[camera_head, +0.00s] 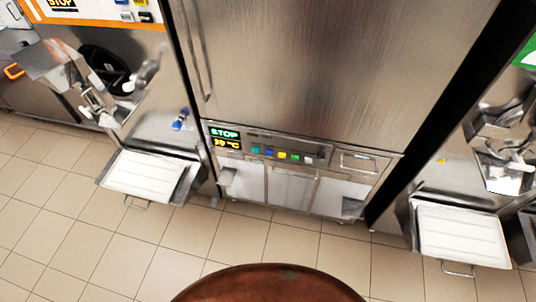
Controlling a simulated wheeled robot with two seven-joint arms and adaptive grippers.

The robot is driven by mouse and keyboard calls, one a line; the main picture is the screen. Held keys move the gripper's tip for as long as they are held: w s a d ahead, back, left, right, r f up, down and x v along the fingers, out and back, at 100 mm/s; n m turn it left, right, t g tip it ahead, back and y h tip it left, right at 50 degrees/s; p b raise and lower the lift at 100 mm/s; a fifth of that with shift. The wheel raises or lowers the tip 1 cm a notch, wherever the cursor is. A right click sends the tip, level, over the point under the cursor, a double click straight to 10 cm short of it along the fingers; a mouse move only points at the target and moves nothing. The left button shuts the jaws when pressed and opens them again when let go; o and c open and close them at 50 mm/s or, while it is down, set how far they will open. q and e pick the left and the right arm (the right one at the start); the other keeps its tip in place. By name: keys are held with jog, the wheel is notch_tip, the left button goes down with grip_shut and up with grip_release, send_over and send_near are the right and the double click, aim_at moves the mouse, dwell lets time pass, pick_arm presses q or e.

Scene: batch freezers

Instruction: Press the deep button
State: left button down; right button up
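A tall steel freezer cabinet (320,65) stands in the middle. Its lower front carries a control panel (340,147). The panel has a green STOP display (224,133) and a yellow temperature display (227,143) at its left. To the right of these is a row of small buttons: a teal one (255,150), a blue one (268,152), a yellow one (282,155), a green one (295,157) and a grey one at the end. Labels are too small to read, so I cannot tell which is the deep button. Neither of my grippers is in view.
A steel machine with a white tray (150,174) stands at the left, and another with a white tray (462,235) at the right. A brown rounded surface (268,285) fills the bottom centre. The tiled floor (235,237) before the cabinet is otherwise clear.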

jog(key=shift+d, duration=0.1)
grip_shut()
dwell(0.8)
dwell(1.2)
